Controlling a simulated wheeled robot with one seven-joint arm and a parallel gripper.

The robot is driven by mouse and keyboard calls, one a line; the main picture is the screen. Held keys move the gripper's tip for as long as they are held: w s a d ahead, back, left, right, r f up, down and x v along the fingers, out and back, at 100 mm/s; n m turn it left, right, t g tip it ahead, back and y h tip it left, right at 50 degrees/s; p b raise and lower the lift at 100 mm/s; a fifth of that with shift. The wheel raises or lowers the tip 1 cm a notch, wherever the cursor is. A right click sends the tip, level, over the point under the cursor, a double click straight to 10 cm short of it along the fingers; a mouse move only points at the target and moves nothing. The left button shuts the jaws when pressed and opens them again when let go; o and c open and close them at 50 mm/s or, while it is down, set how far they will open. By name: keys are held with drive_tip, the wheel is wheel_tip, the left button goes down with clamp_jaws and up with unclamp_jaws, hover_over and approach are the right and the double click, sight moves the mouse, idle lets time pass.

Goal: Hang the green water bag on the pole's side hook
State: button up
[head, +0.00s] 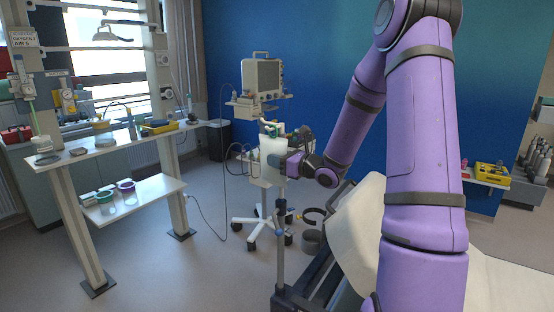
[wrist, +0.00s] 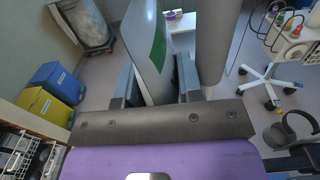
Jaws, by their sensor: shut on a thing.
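My gripper (wrist: 157,82) is shut on a thin, pale bag with a green patch (wrist: 159,45), which stands upright between the two fingers in the wrist view. In the head view the pale bag (head: 271,152) hangs upright just left of my gripper (head: 290,162). A grey pole (head: 281,245) rises from the stretcher's near corner, its upper part largely hidden by the bag and gripper. In the wrist view a thick grey post (wrist: 214,40) stands close right of the bag. Small dark and green parts cluster by the bag's top; I cannot make out the side hook.
A wheeled stand with a monitor (head: 261,76) is close behind the bag. The stretcher (head: 352,232) lies below my arm. A white shelf bench (head: 105,148) with supplies is at left. Blue and yellow bins (wrist: 42,108) show in the wrist view.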

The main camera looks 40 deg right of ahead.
idle(0.4)
drive_tip(key=o, duration=1.2)
drive_tip(key=shift+c, duration=0.2)
drive_tip(key=shift+s+d, duration=0.3)
drive_tip(key=shift+s, duration=0.15)
drive_tip(key=v, duration=1)
drive_tip(key=shift+a, duration=0.2)
drive_tip(key=shift+r, duration=0.1)
